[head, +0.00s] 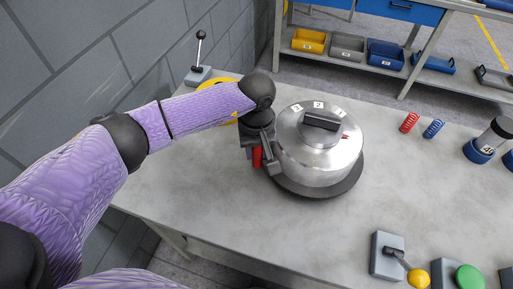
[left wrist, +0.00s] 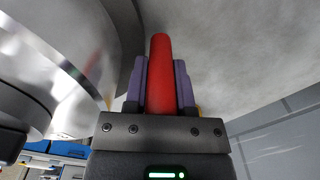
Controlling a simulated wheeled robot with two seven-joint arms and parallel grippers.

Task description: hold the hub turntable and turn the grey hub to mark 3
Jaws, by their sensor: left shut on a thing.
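The hub turntable is a shiny metal drum (head: 318,165) on a dark round base (head: 330,191), at the middle of the bench. The grey hub on top carries a dark bar grip (head: 322,121). Small white number tags (head: 318,104) stand along its far rim, and a small red mark (head: 345,136) is at its right; I cannot read the numbers surely. My left gripper (head: 257,156) is at the drum's left side, shut on a red handle (head: 257,158). In the left wrist view the red handle (left wrist: 160,60) stands between the purple fingers (left wrist: 160,90). My right gripper is not in view.
A red spring (head: 409,122) and a blue spring (head: 433,129) lie right of the drum. A lever box (head: 387,255) and a green button (head: 469,278) are at the front right. A yellow round thing (head: 232,84) is partly behind my arm. The bench between is clear.

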